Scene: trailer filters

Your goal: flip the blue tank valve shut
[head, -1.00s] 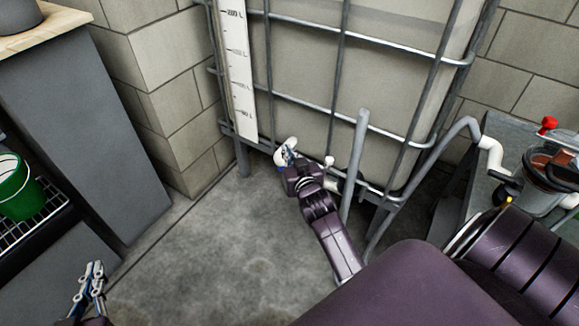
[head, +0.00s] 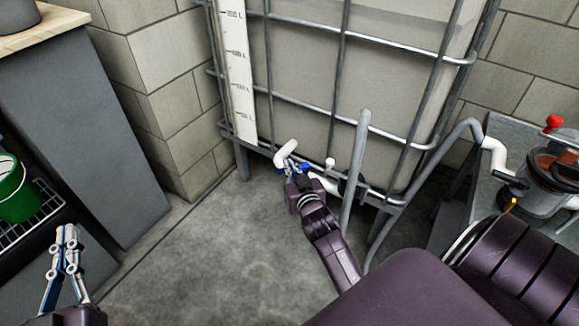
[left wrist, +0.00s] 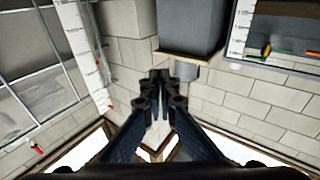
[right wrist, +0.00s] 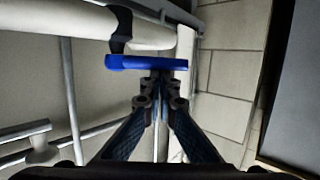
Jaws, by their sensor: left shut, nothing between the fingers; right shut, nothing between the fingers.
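The blue valve handle (right wrist: 146,63) lies crosswise just beyond my right fingertips in the right wrist view. In the head view, blue parts of the handle (head: 305,167) show beside the gripper, near the white outlet pipe (head: 286,152) at the tank's foot. My right gripper (head: 290,168) is shut and empty, pointing at the handle; it also shows in the right wrist view (right wrist: 161,80). I cannot tell whether the tips touch the handle. My left gripper (head: 68,232) is shut and empty at the lower left, far from the valve.
The caged tank (head: 305,60) stands against the block wall. An upright grey pipe (head: 355,165) stands right of the valve. A pump with a red knob (head: 553,122) is at the right. A green bucket (head: 14,190) is at the left. The middle floor is clear.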

